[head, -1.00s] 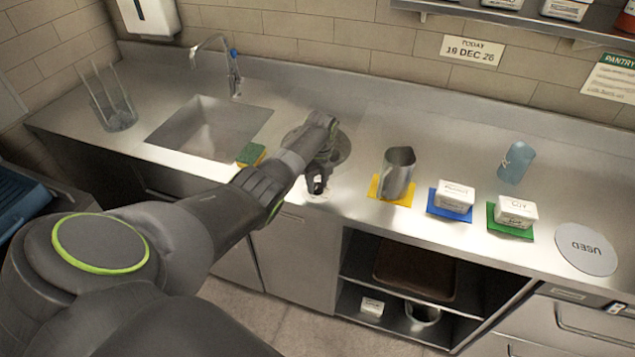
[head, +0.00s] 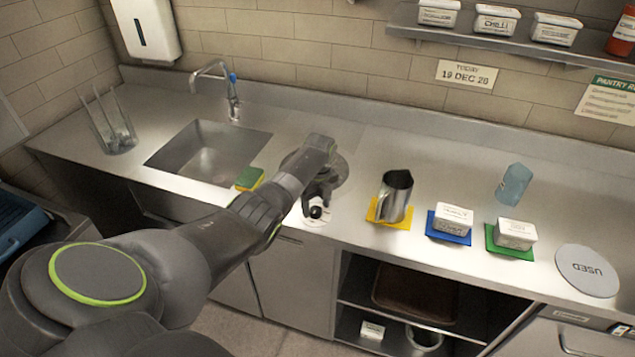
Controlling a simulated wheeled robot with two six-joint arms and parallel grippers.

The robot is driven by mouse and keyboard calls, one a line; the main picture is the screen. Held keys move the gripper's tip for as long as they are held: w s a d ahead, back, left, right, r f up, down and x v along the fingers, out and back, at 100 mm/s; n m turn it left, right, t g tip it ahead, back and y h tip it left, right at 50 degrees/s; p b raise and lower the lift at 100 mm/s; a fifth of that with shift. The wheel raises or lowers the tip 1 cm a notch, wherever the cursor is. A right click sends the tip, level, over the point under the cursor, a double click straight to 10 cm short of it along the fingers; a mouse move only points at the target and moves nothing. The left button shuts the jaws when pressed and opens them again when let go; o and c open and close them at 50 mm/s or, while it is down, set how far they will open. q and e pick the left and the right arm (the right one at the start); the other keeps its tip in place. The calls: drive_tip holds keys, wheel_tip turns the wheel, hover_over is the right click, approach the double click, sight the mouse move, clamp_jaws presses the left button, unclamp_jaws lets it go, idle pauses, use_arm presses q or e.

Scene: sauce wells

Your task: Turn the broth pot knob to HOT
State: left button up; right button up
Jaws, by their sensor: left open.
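The broth pot (head: 341,172) is set in the steel counter right of the sink, largely hidden behind my left arm. A small dark knob (head: 316,212) sits on a pale round dial plate (head: 316,222) at the counter's front edge, before the pot. The dial's markings are too small to read. My left gripper (head: 317,204) reaches over from the left and points down at the knob, with its fingers open beside it. I cannot tell whether they touch it. My right gripper is not in view.
A green and yellow sponge (head: 249,179) lies by the sink (head: 207,153). A metal jug (head: 395,196) stands on a yellow mat right of the gripper. White tubs (head: 453,218) on blue and green mats, a blue cup (head: 514,184) and a USED disc (head: 587,270) are further right.

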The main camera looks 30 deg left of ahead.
sight(318, 208)
use_arm(q)
wheel_tip(318, 208, up, 17)
drive_tip(key=shift+w+d, duration=0.15)
drive_tip(key=shift+w, duration=0.25)
drive_tip(key=shift+f, duration=0.2)
